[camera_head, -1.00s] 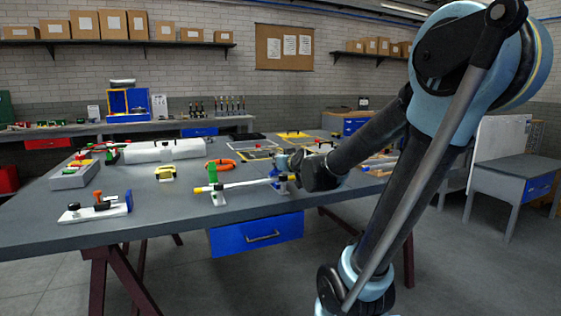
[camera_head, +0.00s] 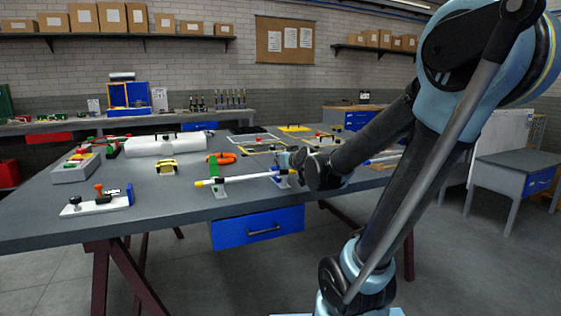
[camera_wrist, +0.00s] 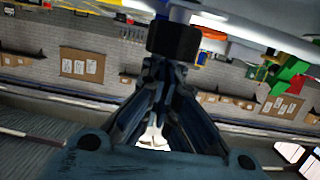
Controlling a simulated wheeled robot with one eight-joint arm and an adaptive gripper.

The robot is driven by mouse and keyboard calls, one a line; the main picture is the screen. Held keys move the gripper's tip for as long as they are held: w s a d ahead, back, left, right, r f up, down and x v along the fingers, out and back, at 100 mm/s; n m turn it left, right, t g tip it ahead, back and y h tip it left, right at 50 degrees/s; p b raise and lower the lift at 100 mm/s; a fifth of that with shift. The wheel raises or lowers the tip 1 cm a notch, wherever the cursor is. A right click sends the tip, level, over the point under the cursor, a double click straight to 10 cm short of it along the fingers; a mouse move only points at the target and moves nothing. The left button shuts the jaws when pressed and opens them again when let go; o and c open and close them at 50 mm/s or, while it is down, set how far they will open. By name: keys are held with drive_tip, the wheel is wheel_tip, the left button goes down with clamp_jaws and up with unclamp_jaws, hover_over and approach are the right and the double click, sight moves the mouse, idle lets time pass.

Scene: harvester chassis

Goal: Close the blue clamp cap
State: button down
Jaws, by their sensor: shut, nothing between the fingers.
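A white rod (camera_head: 240,178) with a yellow end lies across two stands on the table. The left stand has a green clamp (camera_head: 213,165), which also shows in the wrist view (camera_wrist: 285,82). The right stand has a blue clamp (camera_head: 280,177); its cap is small and partly hidden by my gripper, so I cannot tell its angle. My gripper (camera_head: 287,160) is just above the blue clamp; I cannot tell whether it touches. In the wrist view my gripper (camera_wrist: 158,70) is shut and empty, its fingertips close to a black cylindrical part (camera_wrist: 175,42).
An orange ring (camera_head: 221,158), a yellow block (camera_head: 167,167), a white cylinder (camera_head: 165,146) and a white base with an orange-knobbed lever (camera_head: 98,203) are on the table. A grey bin (camera_head: 75,170) stands at left. A blue drawer (camera_head: 258,228) hangs under the front edge.

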drive_tip(key=shift+r, duration=0.15)
drive_tip(key=r, duration=0.2)
drive_tip(key=w+r, duration=0.1)
drive_tip(key=shift+w+a+r, duration=0.1)
drive_tip(key=shift+a+r, duration=0.1)
drive_tip(key=shift+a, duration=0.05)
drive_tip(key=s+d+f+m+g+h, duration=0.4)
drive_tip(key=s+d+f+g+h, duration=0.25)
drive_tip(key=s+d+f, duration=0.8)
drive_tip(key=s+f+g, duration=0.2)
drive_tip(key=s+f, duration=0.2)
drive_tip(key=s, duration=0.4)
drive_tip(key=s+d+f+g, duration=0.1)
drive_tip(key=s+f+g, duration=0.2)
drive_tip(key=s, duration=0.6)
wheel_tip(320, 180, down, 2)
drive_tip(key=shift+d+f+g+y, duration=0.15)
drive_tip(key=shift+f+g+y, duration=0.05)
drive_tip(key=shift+g+y, duration=0.2)
